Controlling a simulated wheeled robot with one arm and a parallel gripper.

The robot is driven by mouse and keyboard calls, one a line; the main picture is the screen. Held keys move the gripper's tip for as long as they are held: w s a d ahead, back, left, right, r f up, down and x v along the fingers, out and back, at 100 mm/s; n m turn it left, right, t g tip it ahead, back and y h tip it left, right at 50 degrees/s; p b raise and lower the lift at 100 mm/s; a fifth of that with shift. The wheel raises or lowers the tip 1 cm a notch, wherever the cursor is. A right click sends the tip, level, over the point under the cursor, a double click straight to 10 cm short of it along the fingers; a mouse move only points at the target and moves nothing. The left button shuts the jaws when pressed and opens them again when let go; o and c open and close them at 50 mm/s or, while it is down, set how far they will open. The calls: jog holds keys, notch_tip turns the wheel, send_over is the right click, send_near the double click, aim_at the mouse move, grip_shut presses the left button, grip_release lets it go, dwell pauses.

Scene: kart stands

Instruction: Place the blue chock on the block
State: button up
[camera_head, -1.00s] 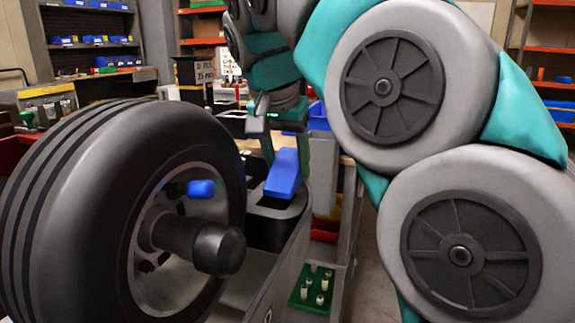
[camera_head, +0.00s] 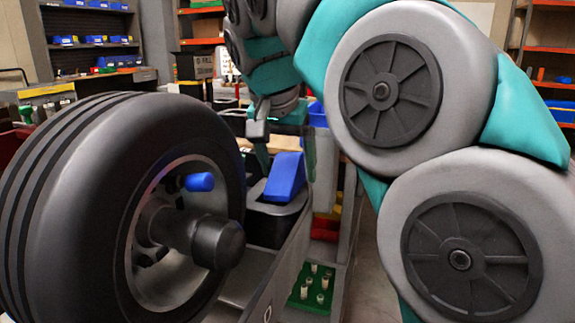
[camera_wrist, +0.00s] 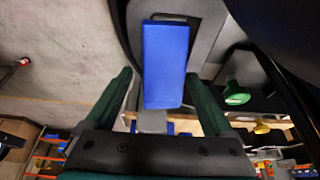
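The blue chock (camera_head: 286,177) is a sloped wedge resting tilted on a dark, grey-rimmed support (camera_head: 272,209) beside the wheel in the head view. I cannot tell whether this support is the block. In the wrist view the blue chock (camera_wrist: 166,65) shows as a long blue face beyond my fingertips. My gripper (camera_wrist: 159,75) is open, with a dark green finger to each side of the chock and a gap visible on the left.
A large black tyre (camera_head: 80,200) with a protruding hub (camera_head: 215,243) stands close on the left. A green tray (camera_head: 318,289) with several small pegs lies low at the centre. Shelves with blue bins (camera_head: 90,40) stand behind.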

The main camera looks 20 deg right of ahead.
aim_at(285, 180)
jog(key=shift+r+p, duration=0.7)
jog(key=p+v, duration=0.2)
jog(key=v, duration=0.3)
jog(key=shift+r, duration=0.45)
jog(key=shift+s+d+f, duration=0.1)
jog(key=shift+s+f, duration=0.05)
jog(key=shift+f, duration=0.15)
jog(key=shift+s+r, duration=0.3)
jog(key=shift+r, duration=0.3)
jog(key=shift+a+r+p, duration=0.2)
jog(key=shift+a+p, duration=0.1)
jog(key=shift+p, duration=0.05)
jog(key=shift+f, duration=0.1)
